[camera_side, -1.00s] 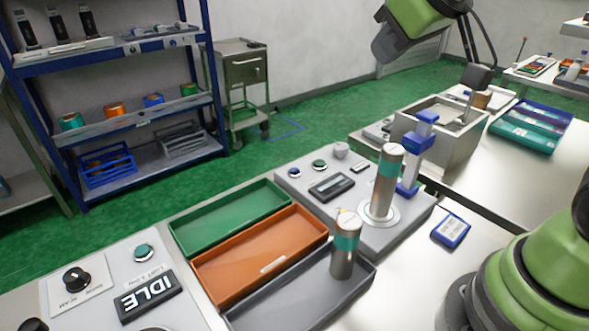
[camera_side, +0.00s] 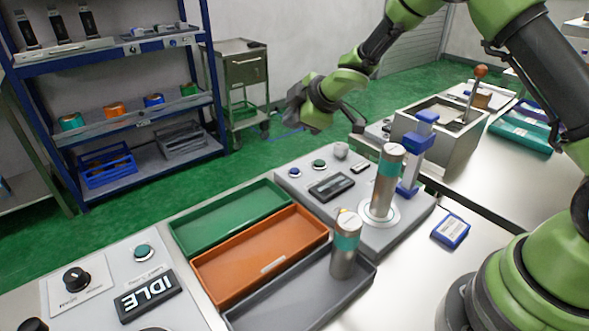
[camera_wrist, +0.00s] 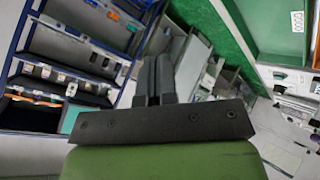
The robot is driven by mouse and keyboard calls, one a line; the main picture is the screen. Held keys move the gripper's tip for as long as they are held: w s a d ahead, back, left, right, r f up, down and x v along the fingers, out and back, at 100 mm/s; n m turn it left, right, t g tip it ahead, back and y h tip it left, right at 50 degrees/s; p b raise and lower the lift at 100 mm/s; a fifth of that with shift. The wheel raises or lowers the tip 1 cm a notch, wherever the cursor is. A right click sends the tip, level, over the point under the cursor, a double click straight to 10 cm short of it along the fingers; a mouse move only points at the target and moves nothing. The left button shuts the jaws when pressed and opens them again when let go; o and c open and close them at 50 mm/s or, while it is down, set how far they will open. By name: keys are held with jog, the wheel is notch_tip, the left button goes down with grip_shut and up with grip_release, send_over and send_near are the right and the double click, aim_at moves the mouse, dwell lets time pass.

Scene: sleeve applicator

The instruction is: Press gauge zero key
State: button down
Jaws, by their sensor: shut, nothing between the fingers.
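The grey gauge unit (camera_side: 300,190) stands at the middle of the bench in the side view, with a dark display (camera_side: 332,186). A blue key (camera_side: 294,173) and a green key (camera_side: 319,164) sit on its far left part; their labels are too small to read. A metal cylinder with a teal band (camera_side: 388,180) stands upright on the unit's round seat, beside a blue upright fixture (camera_side: 409,180). My gripper (camera_side: 297,113) is in the air above and behind the keys, apart from them. In the wrist view its fingers (camera_wrist: 155,78) are together and empty.
Green (camera_side: 225,220), orange (camera_side: 258,258) and grey (camera_side: 290,305) trays lie left of the gauge. A second banded cylinder (camera_side: 344,245) stands in the grey tray. A blue-edged card (camera_side: 451,231) lies to the right. A box with a red-knobbed lever (camera_side: 481,70) is behind.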

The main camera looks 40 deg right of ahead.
aim_at(294, 171)
jog(key=shift+f, duration=4.35)
jog(key=shift+f, duration=0.15)
jog(key=shift+f, duration=0.3)
jog(key=shift+f, duration=0.4)
jog(key=shift+r, duration=0.85)
jog(key=shift+r, duration=2.5)
